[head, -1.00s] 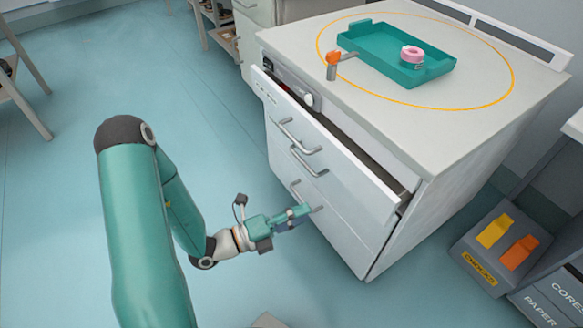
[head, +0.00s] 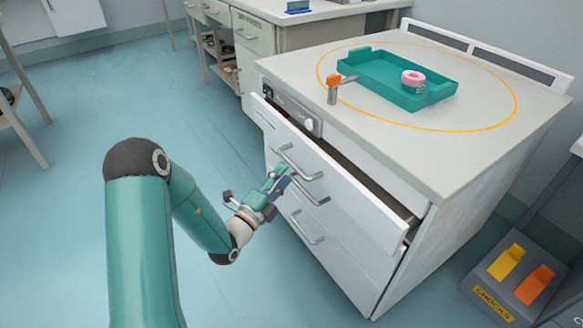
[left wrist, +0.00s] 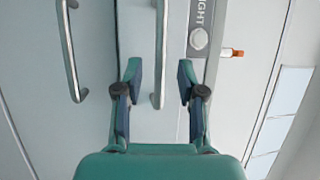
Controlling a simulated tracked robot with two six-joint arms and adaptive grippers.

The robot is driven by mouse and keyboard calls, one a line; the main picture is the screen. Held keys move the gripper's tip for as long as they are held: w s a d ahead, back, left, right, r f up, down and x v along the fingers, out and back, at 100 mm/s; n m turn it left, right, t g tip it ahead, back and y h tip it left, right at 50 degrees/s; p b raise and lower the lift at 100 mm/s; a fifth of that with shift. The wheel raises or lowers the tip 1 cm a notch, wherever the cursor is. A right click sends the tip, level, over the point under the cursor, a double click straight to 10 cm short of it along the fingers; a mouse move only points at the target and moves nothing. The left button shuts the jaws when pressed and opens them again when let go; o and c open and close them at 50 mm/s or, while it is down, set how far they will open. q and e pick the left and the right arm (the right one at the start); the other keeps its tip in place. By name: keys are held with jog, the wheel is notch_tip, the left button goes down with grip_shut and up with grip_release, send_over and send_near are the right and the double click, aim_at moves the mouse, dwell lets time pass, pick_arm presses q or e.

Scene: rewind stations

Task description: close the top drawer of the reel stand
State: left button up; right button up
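The reel stand (head: 440,230) is a white cabinet with a stack of drawers. Its top drawer (head: 345,185) stands partly pulled out, with a dark gap behind its front. The top drawer handle (head: 300,165) is a grey bar; it also shows in the left wrist view (left wrist: 160,50). My left gripper (head: 278,177) is in front of the drawer fronts, close to the upper handles. In the left wrist view its fingers (left wrist: 160,82) are spread, with the handle bar seen between them; whether they touch it I cannot tell. My right gripper is not in view.
On the stand's top are a teal tray (head: 375,75) with a pink reel (head: 413,80) and an orange-topped post (head: 333,88). Lower handles (head: 307,228) stick out below. A grey bin (head: 490,270) stands at the right.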

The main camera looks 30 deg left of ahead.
aim_at(291, 163)
pick_arm(q)
jog(key=w, duration=0.2)
jog(key=w+r, duration=0.1)
jog(key=w, duration=0.1)
jog(key=shift+w+b, duration=0.35)
jog(key=shift+w, duration=0.05)
jog(key=shift+f, duration=0.1)
grip_shut()
